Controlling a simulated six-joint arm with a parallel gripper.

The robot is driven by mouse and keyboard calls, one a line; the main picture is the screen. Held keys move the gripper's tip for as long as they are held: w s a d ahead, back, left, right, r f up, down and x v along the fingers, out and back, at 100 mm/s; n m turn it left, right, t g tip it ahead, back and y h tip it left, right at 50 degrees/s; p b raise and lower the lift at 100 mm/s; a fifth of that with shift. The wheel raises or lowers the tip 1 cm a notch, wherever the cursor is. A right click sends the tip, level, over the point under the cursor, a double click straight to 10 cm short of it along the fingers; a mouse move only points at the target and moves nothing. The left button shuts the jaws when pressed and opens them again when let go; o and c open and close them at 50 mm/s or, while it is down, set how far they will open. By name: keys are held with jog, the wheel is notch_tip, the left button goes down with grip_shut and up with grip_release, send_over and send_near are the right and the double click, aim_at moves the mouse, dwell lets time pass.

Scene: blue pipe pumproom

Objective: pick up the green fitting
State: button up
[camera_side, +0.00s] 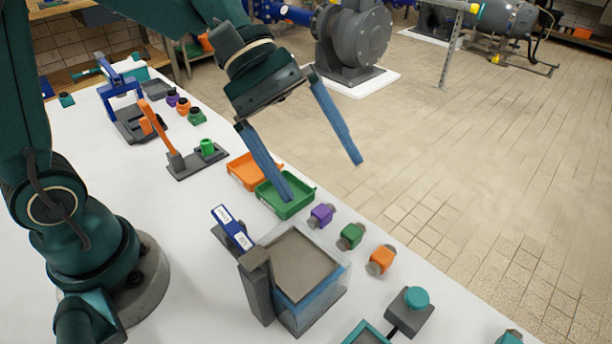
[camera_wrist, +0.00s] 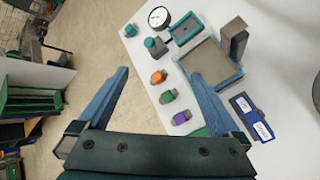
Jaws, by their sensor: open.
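The green fitting (camera_side: 351,236) is a small block with grey ends. It lies on the white table between a purple fitting (camera_side: 320,215) and an orange fitting (camera_side: 381,260). In the wrist view the green fitting (camera_wrist: 168,96) shows between the two fingers, with the orange one (camera_wrist: 158,77) and the purple one (camera_wrist: 181,117) on either side. My gripper (camera_side: 322,178) has its blue fingers wide apart and empty. It is above the table, apart from the fittings; one fingertip overlaps the green tray in the side view.
A green tray (camera_side: 306,207) and an orange tray (camera_side: 235,178) stand behind the fittings. A clear-sided box with a grey top (camera_side: 297,257) stands close to their left. A teal button box (camera_side: 408,312) is nearer. The table edge runs close on the right.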

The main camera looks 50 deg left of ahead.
aim_at(352, 231)
jog(key=w+f+n+h, duration=0.1)
jog(key=w+f+n, duration=0.1)
jog(key=f+n, duration=0.1)
jog(key=w+f+n+h, duration=0.2)
jog(key=f+n, duration=0.1)
jog(key=f, duration=0.3)
jog(key=w+a+f+n+h, duration=0.1)
jog(key=w+f+n, duration=0.1)
jog(key=f, duration=0.3)
jog(key=shift+w+a+f+n, duration=0.1)
jog(key=shift+w+n, duration=0.25)
jog(key=shift+n, duration=0.25)
jog(key=shift+s+f+h, duration=0.15)
jog(key=shift+f+h, duration=0.15)
jog(key=shift+x, duration=2.5)
jog(key=c, duration=1.4)
jog(key=shift+c, duration=0.6)
